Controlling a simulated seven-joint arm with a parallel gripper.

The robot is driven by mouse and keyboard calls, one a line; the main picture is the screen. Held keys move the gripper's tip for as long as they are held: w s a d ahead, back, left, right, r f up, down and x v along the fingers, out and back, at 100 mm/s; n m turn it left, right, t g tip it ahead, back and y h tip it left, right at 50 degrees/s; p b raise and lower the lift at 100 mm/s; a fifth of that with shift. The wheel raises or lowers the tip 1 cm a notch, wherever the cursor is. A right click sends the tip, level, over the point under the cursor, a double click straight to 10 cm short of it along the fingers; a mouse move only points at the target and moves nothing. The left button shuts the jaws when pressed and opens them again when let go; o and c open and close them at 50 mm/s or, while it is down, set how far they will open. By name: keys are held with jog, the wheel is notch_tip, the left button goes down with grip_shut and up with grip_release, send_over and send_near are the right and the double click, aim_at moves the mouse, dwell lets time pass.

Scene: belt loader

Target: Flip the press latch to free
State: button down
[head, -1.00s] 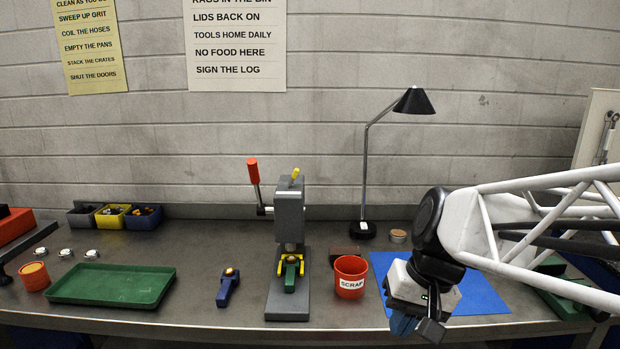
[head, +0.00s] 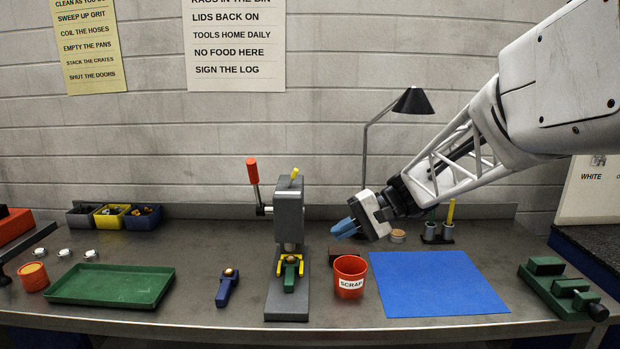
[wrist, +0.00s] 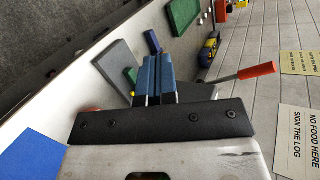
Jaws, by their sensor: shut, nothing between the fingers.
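The press (head: 289,215) stands upright at the middle of the bench, with a red-handled lever (head: 253,172) raised at its left. A small yellow lever (head: 294,174), which looks like the latch, sticks up from the top of the press head, tilted slightly right. A green part with an orange top (head: 289,272) sits in the yellow holder at the press foot. My gripper (head: 346,229) is right of the press head and lower than the yellow lever, apart from both. Its blue fingers are shut and empty. In the wrist view the red lever (wrist: 256,70) shows beyond the fingers (wrist: 155,80); I cannot make out the latch there.
A red scrap bin (head: 350,276) stands just right of the press, and a blue mat (head: 437,284) lies farther right. A black lamp (head: 412,102) rises behind my gripper. A blue tool (head: 227,288) and a green tray (head: 110,285) lie to the left.

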aim_at(293, 178)
jog(key=w+d+f+t+y, duration=0.1)
jog(key=w+y, duration=0.4)
jog(key=w, duration=0.8)
jog(key=w+d+f+n+t+y, duration=0.1)
jog(key=w+y, duration=0.4)
jog(key=w, duration=0.8)
jog(key=shift+d+f+y, duration=0.4)
jog(key=shift+d+f, duration=0.2)
jog(key=shift+d, duration=0.5)
jog(key=shift+a, duration=0.1)
jog(key=x, duration=1.3)
jog(key=shift+a+r, duration=0.2)
jog(key=shift+a, duration=0.15)
jog(key=shift+r+h, duration=0.1)
jog(key=shift+h, duration=0.2)
